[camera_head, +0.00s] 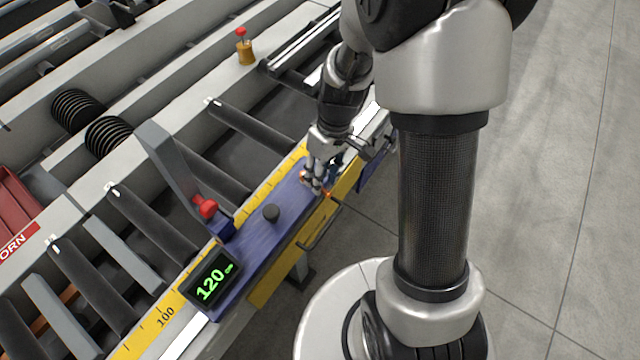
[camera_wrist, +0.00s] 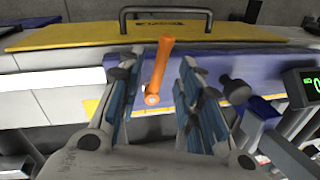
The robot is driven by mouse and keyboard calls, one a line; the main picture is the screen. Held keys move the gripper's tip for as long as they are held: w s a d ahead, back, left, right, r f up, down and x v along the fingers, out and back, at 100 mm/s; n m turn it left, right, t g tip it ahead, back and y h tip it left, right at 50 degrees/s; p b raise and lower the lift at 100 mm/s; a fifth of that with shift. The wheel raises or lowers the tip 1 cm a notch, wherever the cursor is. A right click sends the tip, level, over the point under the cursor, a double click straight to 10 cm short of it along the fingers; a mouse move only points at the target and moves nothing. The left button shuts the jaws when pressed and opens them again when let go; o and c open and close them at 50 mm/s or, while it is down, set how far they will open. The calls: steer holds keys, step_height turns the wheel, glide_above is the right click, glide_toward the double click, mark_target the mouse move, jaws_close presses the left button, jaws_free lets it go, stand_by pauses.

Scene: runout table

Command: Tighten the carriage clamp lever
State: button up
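The orange clamp lever (camera_wrist: 158,68) shows in the wrist view, standing nearly upright in the picture with its round pivot end at the bottom. My gripper (camera_wrist: 157,75) is open, with one blue-padded finger on each side of the lever and a visible gap on both sides. The lever sits on the blue-purple carriage (camera_head: 250,240). In the head view my gripper (camera_head: 319,180) is low over the carriage's far right end and hides most of the lever; only bits of orange show.
A black knob (camera_head: 271,213) stands on the carriage. A display (camera_head: 212,284) reading 120 cm is at its near end. A grey upright stop with a red knob (camera_head: 206,207) rises beside it. A dark handle (camera_head: 321,228) is on the yellow front edge. Rollers lie to the left.

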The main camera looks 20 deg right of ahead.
steer(key=shift+s+a+f+b, duration=0.1)
steer(key=shift+f+b, duration=0.05)
steer(key=shift+f, duration=0.45)
steer(key=shift+a+f+b, duration=0.1)
steer(key=shift+f+b, duration=0.05)
steer(key=shift+f, duration=0.45)
steer(key=shift+c, duration=0.5)
jaws_close()
